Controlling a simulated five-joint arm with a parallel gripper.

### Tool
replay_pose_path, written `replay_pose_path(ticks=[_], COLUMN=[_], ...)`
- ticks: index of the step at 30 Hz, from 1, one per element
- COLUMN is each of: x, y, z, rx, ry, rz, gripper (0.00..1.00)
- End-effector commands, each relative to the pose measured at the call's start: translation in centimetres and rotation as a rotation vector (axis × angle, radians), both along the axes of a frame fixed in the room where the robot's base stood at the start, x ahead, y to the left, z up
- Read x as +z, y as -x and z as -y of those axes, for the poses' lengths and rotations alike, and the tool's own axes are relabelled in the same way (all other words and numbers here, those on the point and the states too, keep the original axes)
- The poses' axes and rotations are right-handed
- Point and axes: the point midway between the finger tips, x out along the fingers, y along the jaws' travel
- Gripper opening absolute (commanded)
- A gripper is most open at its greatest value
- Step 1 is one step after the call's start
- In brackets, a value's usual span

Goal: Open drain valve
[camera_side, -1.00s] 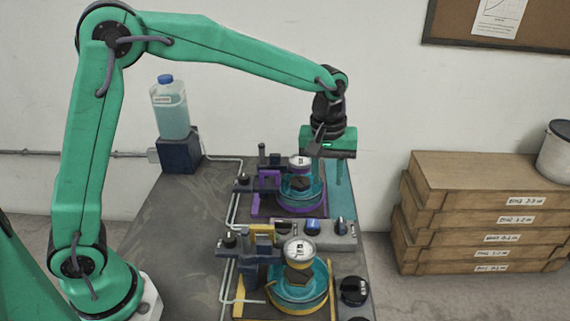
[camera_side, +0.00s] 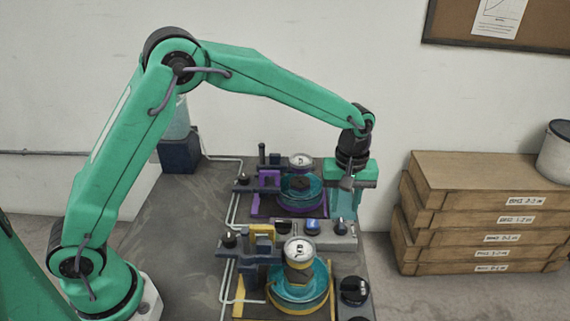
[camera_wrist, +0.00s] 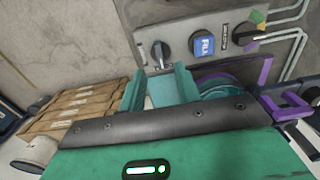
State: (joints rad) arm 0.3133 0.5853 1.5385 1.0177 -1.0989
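A grey control panel (camera_side: 345,243) stands between the two teal vessels and carries a blue knob (camera_side: 312,226) flanked by dark knobs. I cannot read which one is marked drain. My gripper (camera_side: 346,203) points down behind the panel's right end, apart from the knobs. In the wrist view my gripper (camera_wrist: 158,86) has its two teal fingers apart, with no knob between them.
The purple-framed vessel (camera_side: 301,188) stands left of my gripper; the yellow-framed vessel (camera_side: 298,284) is nearer the camera. A black knob (camera_side: 354,291) sits at the front right. Wooden boxes (camera_side: 490,225) are stacked at the right. The table's left part is clear.

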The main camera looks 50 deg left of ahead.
Motion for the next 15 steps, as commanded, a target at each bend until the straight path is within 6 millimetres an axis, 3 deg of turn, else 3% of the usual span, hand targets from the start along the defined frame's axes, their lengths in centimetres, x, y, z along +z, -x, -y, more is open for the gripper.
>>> replay_pose_path(ticks=[9, 15], x=[-4.0, -5.4], y=[0.0, 0.0], z=[0.0, 0.0], rx=[0.0, 0.0], ry=[-0.001, 0.0], rz=[-0.002, -0.001], gripper=[0.33, 0.33])
